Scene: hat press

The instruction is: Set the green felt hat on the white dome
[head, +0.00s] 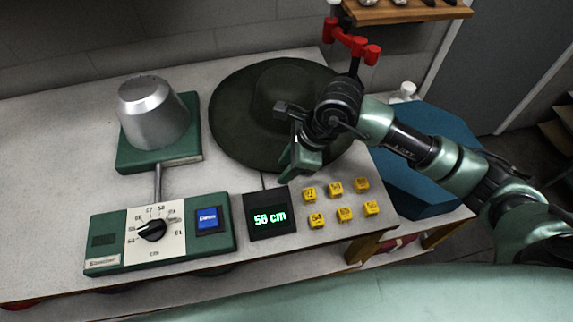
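The dark green felt hat (235,110) lies brim down at the back middle of the table, its round crown (285,82) upward. My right gripper (291,135) is over the front right part of the hat, beside the crown. Its fingers look spread apart, with nothing clearly between them. Whether it touches the hat, I cannot tell. The arm hides part of the brim. No white dome is visible; a silver metal form (155,115) stands on a green base at the left. My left gripper is out of view.
A blue block-like object (425,120) is under my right arm.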

